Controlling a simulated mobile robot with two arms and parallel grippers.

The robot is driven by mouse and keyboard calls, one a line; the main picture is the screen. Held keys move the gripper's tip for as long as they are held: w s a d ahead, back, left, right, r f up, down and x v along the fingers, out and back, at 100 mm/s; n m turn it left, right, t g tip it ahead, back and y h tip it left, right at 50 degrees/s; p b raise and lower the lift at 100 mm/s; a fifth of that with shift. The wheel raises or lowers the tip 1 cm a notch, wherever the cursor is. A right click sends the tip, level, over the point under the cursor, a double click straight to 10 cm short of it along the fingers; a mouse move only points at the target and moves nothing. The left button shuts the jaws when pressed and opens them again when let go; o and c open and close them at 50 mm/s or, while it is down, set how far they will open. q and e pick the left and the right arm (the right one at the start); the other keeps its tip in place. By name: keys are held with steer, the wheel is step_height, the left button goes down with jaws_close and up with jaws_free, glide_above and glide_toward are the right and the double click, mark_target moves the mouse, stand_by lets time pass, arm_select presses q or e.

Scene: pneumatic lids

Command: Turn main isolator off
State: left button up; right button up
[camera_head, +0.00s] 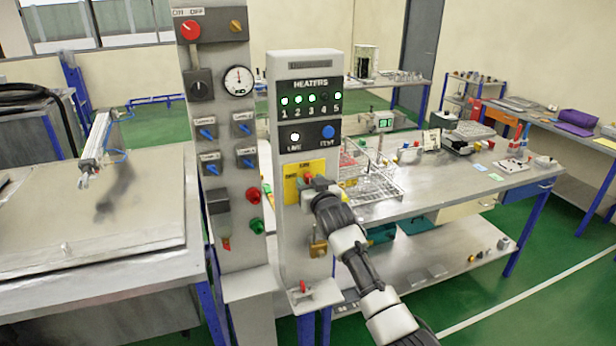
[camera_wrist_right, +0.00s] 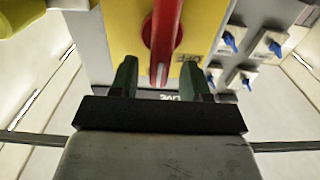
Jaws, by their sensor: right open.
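The main isolator is a red rotary handle (camera_wrist_right: 163,40) on a yellow plate (camera_wrist_right: 122,35) in the right wrist view. The handle points down that picture, and upside-down lettering that reads like "OFF" lies to its right. My right gripper (camera_wrist_right: 160,72) is open, one finger on each side of the handle's lower end, with a gap visible on both sides. In the head view the yellow plate (camera_head: 293,184) is on the heaters panel, and my right gripper (camera_head: 316,184) is in front of it, hiding most of the handle. My left gripper is not in view.
The heaters panel (camera_head: 308,88) has several green lights lit, a white lamp and a blue button. Left of it stands a grey column (camera_head: 218,120) with a red knob, gauge and blue valves. A brass padlock (camera_head: 318,248) hangs below the plate. Benches stand on both sides.

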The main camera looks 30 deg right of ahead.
steer(key=shift+x, duration=0.9)
steer(key=shift+f, duration=0.1)
steer(key=c, duration=0.7)
